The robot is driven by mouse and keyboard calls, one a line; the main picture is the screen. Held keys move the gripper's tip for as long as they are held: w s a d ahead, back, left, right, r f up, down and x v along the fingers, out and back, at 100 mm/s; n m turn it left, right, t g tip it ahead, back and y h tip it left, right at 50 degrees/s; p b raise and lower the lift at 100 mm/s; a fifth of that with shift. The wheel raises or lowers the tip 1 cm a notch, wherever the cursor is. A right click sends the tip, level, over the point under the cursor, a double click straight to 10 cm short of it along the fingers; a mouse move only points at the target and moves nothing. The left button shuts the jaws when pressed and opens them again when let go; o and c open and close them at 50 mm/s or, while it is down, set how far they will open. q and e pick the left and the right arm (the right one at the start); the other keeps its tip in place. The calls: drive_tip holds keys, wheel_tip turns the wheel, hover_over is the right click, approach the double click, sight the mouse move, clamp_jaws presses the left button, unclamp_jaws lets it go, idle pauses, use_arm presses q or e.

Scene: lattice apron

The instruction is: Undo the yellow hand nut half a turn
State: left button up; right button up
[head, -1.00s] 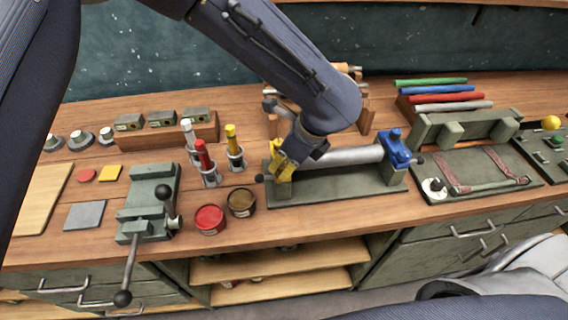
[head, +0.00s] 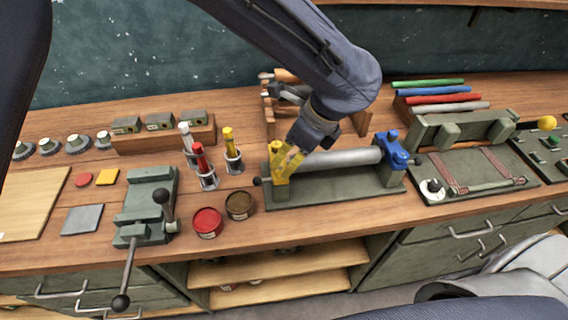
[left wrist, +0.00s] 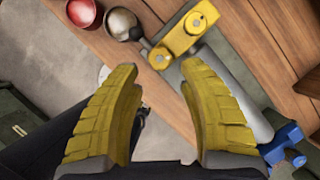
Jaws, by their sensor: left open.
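The yellow hand nut (left wrist: 195,22) sits on top of a yellow clamp at the left end of a bench fixture that holds a grey cylinder (head: 340,159). In the head view the nut (head: 276,147) is just left of my gripper's fingers. My left gripper (head: 288,162) has yellow fingers, tilted down toward the clamp. In the left wrist view its fingers (left wrist: 160,68) are spread with nothing between them, and the nut is beyond the fingertips, toward the upper right. In the head view the fingers partly cover the yellow clamp. My right gripper is not in view.
A blue clamp (head: 391,150) holds the cylinder's right end. A red tin (head: 207,223) and a brown tin (head: 240,204) stand left of the fixture. Upright holders with red and yellow handles (head: 229,138) are close by. A green vise (head: 148,207) stands farther left.

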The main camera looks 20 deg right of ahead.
use_arm(q)
drive_tip(key=v, duration=0.6)
drive_tip(key=shift+s+r, duration=0.2)
drive_tip(key=shift+r, duration=0.15)
drive_tip(key=shift+d, duration=0.1)
